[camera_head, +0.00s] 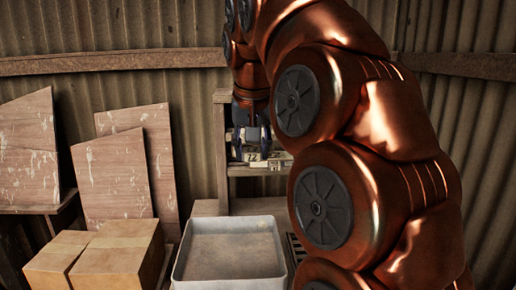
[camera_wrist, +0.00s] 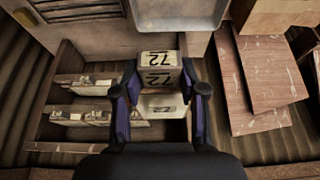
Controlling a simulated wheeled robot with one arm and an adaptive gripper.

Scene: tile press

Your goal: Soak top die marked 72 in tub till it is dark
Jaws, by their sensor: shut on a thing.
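My gripper (camera_head: 252,148) is at the shelf in the back corner, and its two fingers also show in the wrist view (camera_wrist: 159,72). It is shut on a pale cream die marked 72 (camera_wrist: 159,57), with the number on two of its faces. The held die also shows in the head view (camera_head: 254,157). A second pale block marked 72 (camera_wrist: 163,106) lies below it on the shelf; whether the two touch is unclear. The grey tub (camera_head: 281,262) stands in front of the shelf, and its edge shows in the wrist view (camera_wrist: 180,26).
The wooden shelf (camera_wrist: 68,60) holds several other pale dies (camera_wrist: 80,116) beside the held one. Cardboard boxes (camera_head: 118,254) stand left of the tub. Wooden boards (camera_head: 112,177) lean against the corrugated wall. A slatted vent (camera_wrist: 77,8) is near the tub.

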